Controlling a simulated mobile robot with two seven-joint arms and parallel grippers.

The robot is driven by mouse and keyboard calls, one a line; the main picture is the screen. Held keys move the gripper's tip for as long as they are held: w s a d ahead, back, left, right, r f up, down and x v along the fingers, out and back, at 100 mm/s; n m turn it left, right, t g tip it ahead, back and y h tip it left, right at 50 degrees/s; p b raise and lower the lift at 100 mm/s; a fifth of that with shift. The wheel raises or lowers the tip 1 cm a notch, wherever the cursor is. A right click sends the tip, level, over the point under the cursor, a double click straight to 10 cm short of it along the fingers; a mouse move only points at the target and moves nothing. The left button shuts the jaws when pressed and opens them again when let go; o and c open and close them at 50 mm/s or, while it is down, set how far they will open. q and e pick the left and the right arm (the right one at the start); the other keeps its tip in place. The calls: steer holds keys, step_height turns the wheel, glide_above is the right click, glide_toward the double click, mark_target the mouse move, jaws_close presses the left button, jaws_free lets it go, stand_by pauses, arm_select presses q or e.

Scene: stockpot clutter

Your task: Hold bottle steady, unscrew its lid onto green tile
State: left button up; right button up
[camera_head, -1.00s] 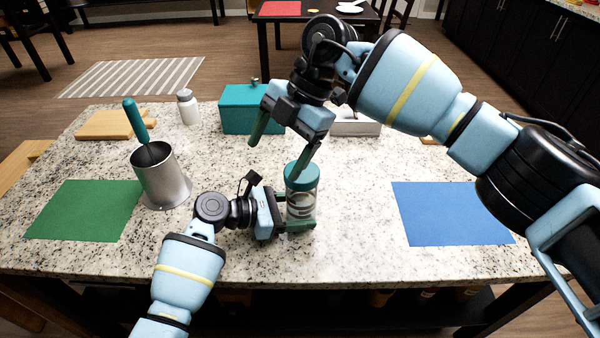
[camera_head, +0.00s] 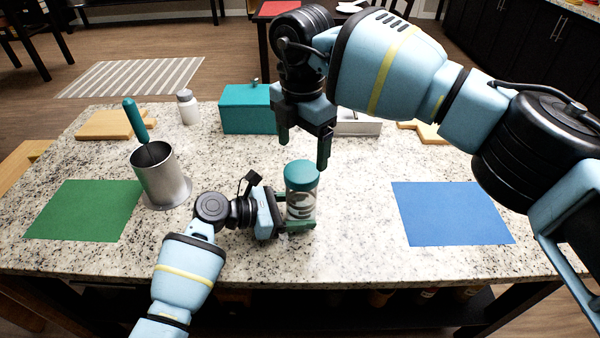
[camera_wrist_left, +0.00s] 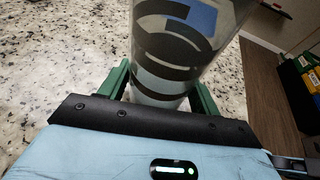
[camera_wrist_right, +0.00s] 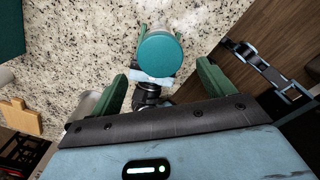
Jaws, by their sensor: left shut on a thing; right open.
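The bottle (camera_head: 301,205) stands upright on the counter with its round teal lid (camera_head: 302,174) on top. My left gripper (camera_head: 300,226) is shut around the lower part of the bottle's body; the left wrist view shows the bottle (camera_wrist_left: 185,45) between its green fingers. My right gripper (camera_head: 304,155) is open and empty, pointing down above and slightly behind the lid. In the right wrist view the lid (camera_wrist_right: 160,54) lies ahead of the open fingers, apart from them. The green tile (camera_head: 84,210) lies flat and bare at the left of the counter.
A metal pot (camera_head: 160,178) with a teal-handled tool stands between the green tile and my left arm. A blue tile (camera_head: 452,213) lies at the right. A teal box (camera_head: 246,108), a small white bottle (camera_head: 188,107) and a wooden board (camera_head: 104,124) stand along the back.

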mark_target(302, 170)
steer(key=shift+f, duration=2.8)
steer(key=shift+c, duration=0.3)
steer(key=c, duration=1)
steer(key=n, duration=0.4)
steer(key=shift+n, duration=0.3)
steer(key=shift+n, duration=0.5)
steer(key=n, duration=0.3)
steer(key=shift+n, duration=0.3)
